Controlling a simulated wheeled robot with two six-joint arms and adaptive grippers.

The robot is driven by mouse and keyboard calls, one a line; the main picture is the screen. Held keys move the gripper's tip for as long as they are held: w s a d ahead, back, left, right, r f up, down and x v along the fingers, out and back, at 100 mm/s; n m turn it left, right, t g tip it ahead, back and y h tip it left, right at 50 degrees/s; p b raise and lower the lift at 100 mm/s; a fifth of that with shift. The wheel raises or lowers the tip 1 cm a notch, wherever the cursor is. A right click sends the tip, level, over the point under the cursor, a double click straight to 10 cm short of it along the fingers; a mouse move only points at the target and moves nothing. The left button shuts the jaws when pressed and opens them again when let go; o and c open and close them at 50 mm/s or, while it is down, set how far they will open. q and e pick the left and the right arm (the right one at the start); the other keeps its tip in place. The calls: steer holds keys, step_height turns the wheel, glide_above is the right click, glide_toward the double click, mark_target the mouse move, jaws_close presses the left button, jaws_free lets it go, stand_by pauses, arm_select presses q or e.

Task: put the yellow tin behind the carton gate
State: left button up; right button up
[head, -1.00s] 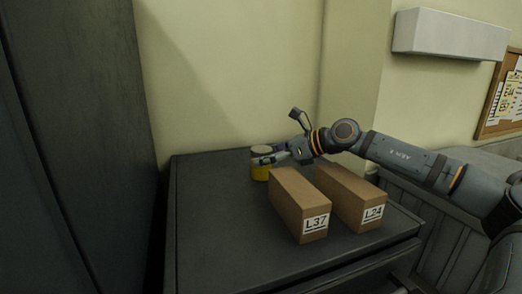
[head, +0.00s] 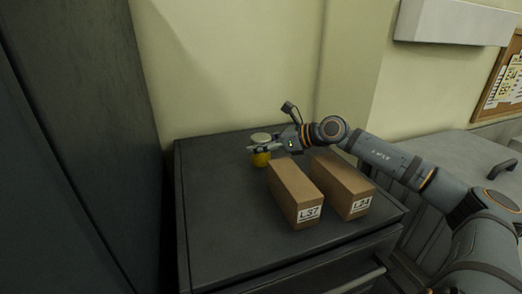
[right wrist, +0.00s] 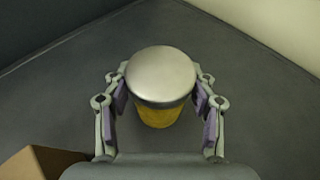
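The yellow tin (head: 261,160) with a pale lid stands upright at the back of the dark cabinet top, behind the two brown cartons of the gate, L37 (head: 296,192) and L24 (head: 343,186). My right gripper (head: 262,147) reaches in from the right at the tin's upper part. In the right wrist view the tin (right wrist: 161,80) stands between the fingers of my right gripper (right wrist: 161,92), with a narrow gap seeming to show at each side. The fingers are open around it. The tin's base is partly hidden. My left gripper is not in view.
The cabinet top (head: 215,215) is clear left of and in front of the tin. A wall (head: 230,70) rises behind it, and a tall dark cabinet (head: 90,130) stands at the left. A carton corner (right wrist: 40,163) shows at the lower left of the right wrist view.

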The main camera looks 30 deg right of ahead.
mark_target(265, 140)
steer(key=c, duration=0.9)
steer(key=shift+r, duration=0.1)
steer(key=shift+r, duration=0.1)
steer(key=shift+r, duration=1.2)
steer(key=s+r+b, duration=0.2)
steer(key=b, duration=0.3)
steer(key=shift+s+a+r, duration=0.1)
steer(key=shift+s+r, duration=0.05)
steer(key=s+r+b, duration=0.2)
steer(key=s+b, duration=0.1)
steer(key=s+a+r+b, duration=0.1)
steer(key=s+r+b, duration=0.2)
steer(key=s+b, duration=0.1)
steer(key=s+r+b, duration=0.3)
steer(key=s, duration=0.1)
steer(key=shift+s+a+b, duration=0.25)
steer(key=shift+a+b, duration=0.1)
steer(key=shift+a, duration=0.05)
